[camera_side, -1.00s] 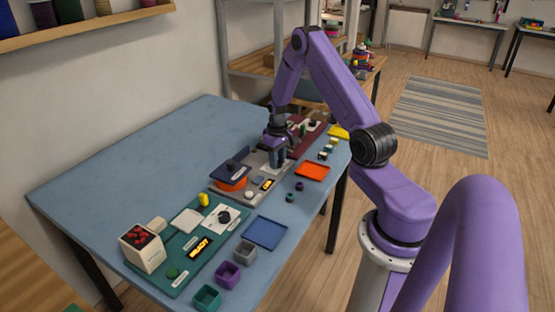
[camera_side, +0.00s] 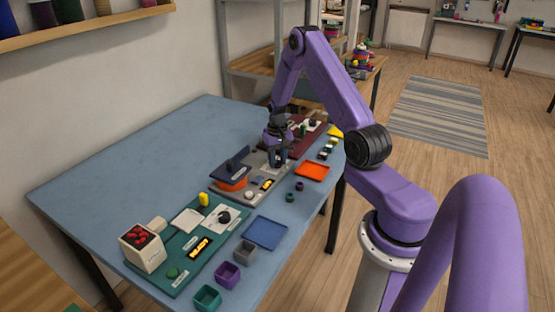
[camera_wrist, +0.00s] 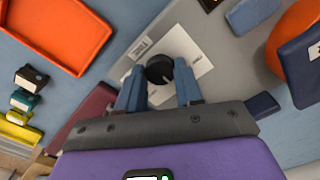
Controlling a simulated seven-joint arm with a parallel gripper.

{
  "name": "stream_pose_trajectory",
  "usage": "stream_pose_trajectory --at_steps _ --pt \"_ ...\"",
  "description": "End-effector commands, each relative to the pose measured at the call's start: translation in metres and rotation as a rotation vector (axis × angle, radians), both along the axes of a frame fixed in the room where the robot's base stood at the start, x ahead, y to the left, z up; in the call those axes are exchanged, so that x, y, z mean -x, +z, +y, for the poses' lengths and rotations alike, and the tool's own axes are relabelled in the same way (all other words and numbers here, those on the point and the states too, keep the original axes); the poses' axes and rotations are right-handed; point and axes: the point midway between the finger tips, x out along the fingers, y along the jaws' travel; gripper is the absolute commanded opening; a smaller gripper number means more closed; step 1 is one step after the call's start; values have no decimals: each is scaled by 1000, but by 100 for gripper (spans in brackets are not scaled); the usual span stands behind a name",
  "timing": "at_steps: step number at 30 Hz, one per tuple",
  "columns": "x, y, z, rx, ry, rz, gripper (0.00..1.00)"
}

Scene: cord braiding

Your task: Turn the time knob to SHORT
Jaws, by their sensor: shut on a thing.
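The time knob (camera_wrist: 159,69) is a round black knob with a pale pointer line, on a white printed plate (camera_wrist: 186,50) on the grey board (camera_wrist: 222,62). The print is too small to read, so I cannot tell which setting it points at. My gripper (camera_wrist: 159,75) has its blue fingers on either side of the knob and is shut on it. In the side view my gripper (camera_side: 278,157) reaches straight down to the right part of the grey board (camera_side: 233,198) and hides the knob.
An orange tray (camera_side: 312,171) lies in front of the grey board. A dark blue lid over an orange round part (camera_side: 231,184) stands on the board's left. A green board (camera_side: 190,265) is at the left, a dark red board (camera_side: 314,134) behind my gripper. The table's back left is clear.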

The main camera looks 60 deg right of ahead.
Motion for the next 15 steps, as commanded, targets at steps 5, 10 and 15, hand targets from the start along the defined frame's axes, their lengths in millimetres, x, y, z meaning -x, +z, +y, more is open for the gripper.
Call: stream_pose_trajectory --at_steps 5,10,15 --pt "0 1 0 1 1 -1 5" --pt "0 0 0 0 1 0 61" --pt "0 0 0 0 2 0 61"
